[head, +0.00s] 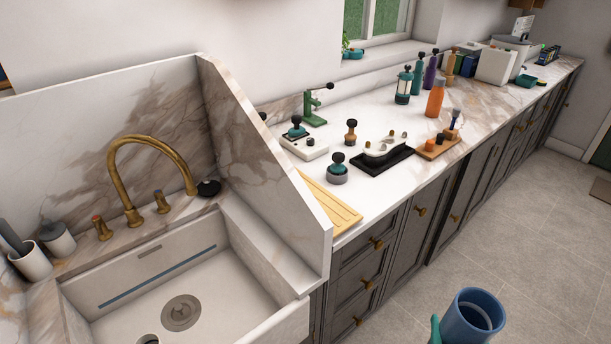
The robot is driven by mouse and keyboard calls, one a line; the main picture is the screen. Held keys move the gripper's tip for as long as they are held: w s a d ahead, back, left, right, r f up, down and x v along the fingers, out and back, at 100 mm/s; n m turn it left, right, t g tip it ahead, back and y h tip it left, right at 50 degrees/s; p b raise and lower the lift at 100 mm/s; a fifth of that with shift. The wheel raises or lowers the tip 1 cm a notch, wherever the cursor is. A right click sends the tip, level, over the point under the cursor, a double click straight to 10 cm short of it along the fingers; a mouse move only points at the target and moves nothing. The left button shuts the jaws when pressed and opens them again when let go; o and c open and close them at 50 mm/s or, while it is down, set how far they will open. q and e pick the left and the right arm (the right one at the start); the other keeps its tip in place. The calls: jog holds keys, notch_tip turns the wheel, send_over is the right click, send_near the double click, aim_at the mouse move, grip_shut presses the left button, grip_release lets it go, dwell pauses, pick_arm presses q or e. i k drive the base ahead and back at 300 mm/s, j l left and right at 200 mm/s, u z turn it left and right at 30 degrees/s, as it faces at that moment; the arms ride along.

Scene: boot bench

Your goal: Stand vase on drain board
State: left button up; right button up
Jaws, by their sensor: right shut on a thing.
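A blue vase (473,317), open at the top, is at the bottom right of the head view, over the floor in front of the counter. Its lower part is cut off by the picture's edge. My right gripper (437,331) shows only as a teal finger against the vase's left side; it is shut on the vase. The drain board (332,207), pale yellow wood with grooves, lies on the counter just right of the marble side panel, which hides part of it. Its visible part is bare. My left gripper is not in view.
The upright marble panel (262,165) stands between the sink (245,282) and the drain board. A grey-and-teal round tool (338,172) and a black tray (382,160) are behind the board. Bottles and a white machine stand farther back. The floor before the cabinets is clear.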

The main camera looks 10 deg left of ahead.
aim_at(323, 207)
jog(key=i+l+u, duration=0.1)
jog(key=i+l, duration=0.35)
jog(key=i+l+u, duration=0.15)
jog(key=i+l, duration=0.3)
jog(key=l, duration=0.15)
jog(key=i+l+u, duration=0.1)
jog(key=i+l, duration=0.3)
jog(key=l, duration=0.2)
jog(key=u, duration=1.3)
jog(key=l, duration=0.1)
